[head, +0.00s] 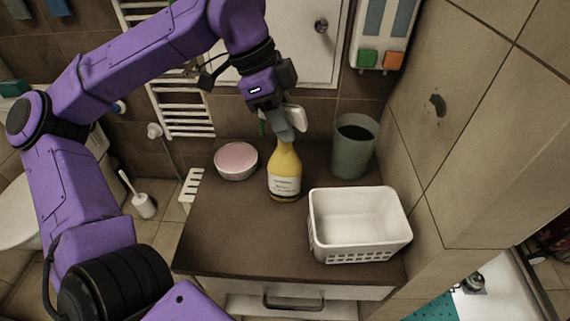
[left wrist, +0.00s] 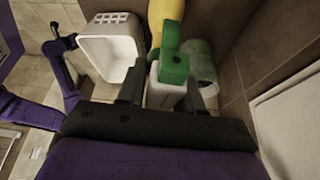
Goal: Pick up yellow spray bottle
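The yellow spray bottle (head: 285,175) stands upright on the brown cabinet top (head: 225,240). It has a white label and a white and green spray head. My left gripper (head: 284,132) is above the bottle at its spray head, partly covering it. In the left wrist view, the green part (left wrist: 174,66) and white part of the head lie between the two spread fingers of my left gripper (left wrist: 161,92). A gap shows beside the left finger, so the fingers look open around the head. The yellow body (left wrist: 160,14) is mostly hidden there. My right gripper is not seen.
A white basket (head: 360,225) stands right of the bottle, and a grey-green bin (head: 354,148) behind it at the right. A pink-topped round container (head: 236,160) is to the left. The tiled wall closes in at the right. The front left of the top is clear.

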